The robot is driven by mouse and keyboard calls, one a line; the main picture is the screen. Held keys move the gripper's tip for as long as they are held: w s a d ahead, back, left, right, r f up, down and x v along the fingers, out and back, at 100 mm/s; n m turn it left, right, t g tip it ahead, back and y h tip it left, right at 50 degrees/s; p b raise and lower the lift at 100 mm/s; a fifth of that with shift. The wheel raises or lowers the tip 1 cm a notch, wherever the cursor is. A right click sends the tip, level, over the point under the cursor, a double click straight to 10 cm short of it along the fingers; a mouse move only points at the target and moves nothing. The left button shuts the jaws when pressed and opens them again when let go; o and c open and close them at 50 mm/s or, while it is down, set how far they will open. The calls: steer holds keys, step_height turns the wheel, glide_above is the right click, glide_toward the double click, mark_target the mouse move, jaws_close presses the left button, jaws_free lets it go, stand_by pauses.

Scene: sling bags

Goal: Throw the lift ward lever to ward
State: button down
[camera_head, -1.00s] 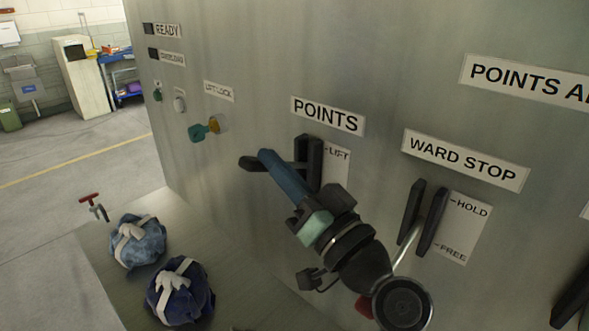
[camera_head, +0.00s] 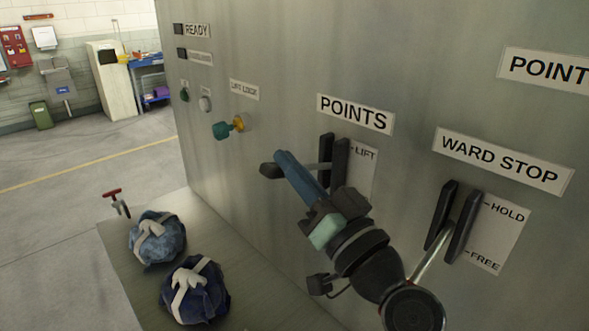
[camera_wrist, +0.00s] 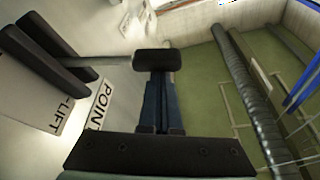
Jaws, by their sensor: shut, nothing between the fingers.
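The lever under the POINTS sign (camera_head: 354,114) has a black knob (camera_head: 270,171) on a grey rod that comes out between two black slot guards (camera_head: 340,165). The rod stands near the LIFT mark (camera_head: 364,154); the lower part of that label is hidden behind my gripper. My gripper (camera_head: 282,156) has its blue fingers shut and empty, with the tips right by the knob. In the wrist view the knob (camera_wrist: 157,60) lies just beyond the shut fingertips (camera_wrist: 160,76). I cannot tell whether they touch. No label reading "ward" alone shows.
A WARD STOP sign (camera_head: 501,160) stands right of my gripper, above another lever's black guards (camera_head: 453,225) with HOLD and FREE marks. A teal and yellow key-like knob (camera_head: 229,127) sticks out at left. Two blue bags (camera_head: 157,238) lie on the ledge below.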

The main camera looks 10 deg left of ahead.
steer(key=shift+a, duration=0.1)
steer(key=b+v, duration=0.5)
steer(key=v, duration=0.8)
